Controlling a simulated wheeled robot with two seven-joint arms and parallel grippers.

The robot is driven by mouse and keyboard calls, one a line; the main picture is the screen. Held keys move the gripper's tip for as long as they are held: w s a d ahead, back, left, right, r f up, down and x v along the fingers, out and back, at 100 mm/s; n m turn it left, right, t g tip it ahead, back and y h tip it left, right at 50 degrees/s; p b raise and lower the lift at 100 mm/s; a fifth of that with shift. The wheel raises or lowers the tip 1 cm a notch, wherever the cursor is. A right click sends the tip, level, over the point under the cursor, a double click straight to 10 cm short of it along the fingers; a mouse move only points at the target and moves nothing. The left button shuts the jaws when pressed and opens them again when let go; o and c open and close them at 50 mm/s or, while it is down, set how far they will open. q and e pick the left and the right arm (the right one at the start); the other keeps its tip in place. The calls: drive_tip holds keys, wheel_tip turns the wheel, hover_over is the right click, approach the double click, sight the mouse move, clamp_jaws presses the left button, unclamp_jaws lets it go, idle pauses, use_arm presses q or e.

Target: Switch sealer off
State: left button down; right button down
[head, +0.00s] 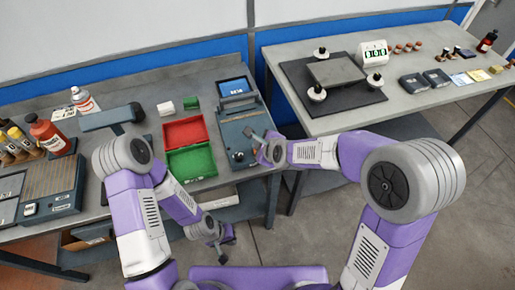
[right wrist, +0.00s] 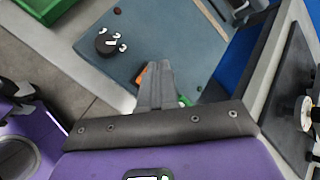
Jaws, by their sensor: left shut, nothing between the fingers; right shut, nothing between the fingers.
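The sealer (head: 236,122) is a blue-grey box at the right end of the left bench, with a dark bar across its top. In the right wrist view its top plate (right wrist: 170,25) carries a round black knob (right wrist: 110,41). An orange-red rocker (right wrist: 141,75) shows beside my right fingertips, partly hidden by them; I cannot tell its position. A small green part (right wrist: 185,101) shows on their other side. My right gripper (head: 253,137) is shut and empty at the sealer's right front; it also shows in the right wrist view (right wrist: 157,66). My left gripper (head: 220,250) is shut and empty, low in front of the bench.
A red bin (head: 185,119) and a green bin (head: 210,172) stand left of the sealer. A small display (head: 234,86) stands behind it. A second bench (head: 440,100) with a dark mat and small items is at the right, across a gap.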

drive_tip(key=shift+r, duration=0.15)
wheel_tip(320, 180, up, 6)
drive_tip(key=p, duration=0.5)
idle(0.4)
drive_tip(key=shift+s+f, duration=0.1)
drive_tip(key=shift+f, duration=0.1)
